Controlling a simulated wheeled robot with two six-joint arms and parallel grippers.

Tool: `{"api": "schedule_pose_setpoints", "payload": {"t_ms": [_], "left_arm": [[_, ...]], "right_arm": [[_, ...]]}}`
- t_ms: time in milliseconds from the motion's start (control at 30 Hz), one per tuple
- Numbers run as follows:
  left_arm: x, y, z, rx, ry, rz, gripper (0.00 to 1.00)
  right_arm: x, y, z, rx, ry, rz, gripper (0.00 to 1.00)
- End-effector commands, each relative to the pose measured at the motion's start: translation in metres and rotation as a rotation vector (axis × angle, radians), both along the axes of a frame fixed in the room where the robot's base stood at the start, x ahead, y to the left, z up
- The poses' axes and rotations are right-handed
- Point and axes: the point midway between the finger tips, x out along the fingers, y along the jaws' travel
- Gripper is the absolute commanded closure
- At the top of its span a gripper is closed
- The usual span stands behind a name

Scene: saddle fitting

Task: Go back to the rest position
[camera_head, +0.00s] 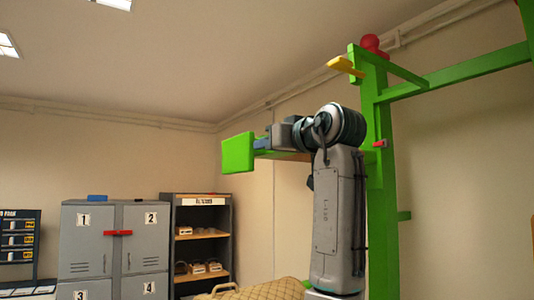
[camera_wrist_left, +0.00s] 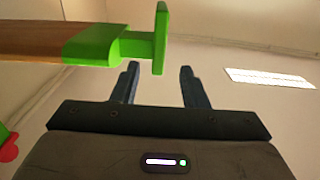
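My left gripper (camera_head: 264,144) is raised in the head view and points left, close to a green end plate (camera_head: 238,152) on a rack arm. In the left wrist view the gripper (camera_wrist_left: 158,78) has its two dark fingers apart with nothing between them. There the green plate (camera_wrist_left: 161,38) stands just past the fingertips, on the end of a wooden bar with a green sleeve (camera_wrist_left: 95,46). I cannot tell whether a finger touches the plate. My right gripper is in neither view.
A green frame post (camera_head: 379,200) stands right behind my arm, with a yellow peg (camera_head: 345,66) and a red knob (camera_head: 371,43). Grey lockers (camera_head: 114,245) and a shelf (camera_head: 203,240) stand at the back left. A tan quilted thing (camera_head: 270,291) shows at the bottom.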

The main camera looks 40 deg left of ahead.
Motion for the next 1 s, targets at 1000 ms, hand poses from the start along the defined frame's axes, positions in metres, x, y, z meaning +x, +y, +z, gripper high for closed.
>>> {"api": "schedule_pose_setpoints", "payload": {"t_ms": [1000], "left_arm": [[0.194,-0.010,-0.225,0.148,0.396,-0.249,0.60]], "right_arm": [[-0.001,0.007,-0.008,0.007,0.002,-0.002,0.64]]}}
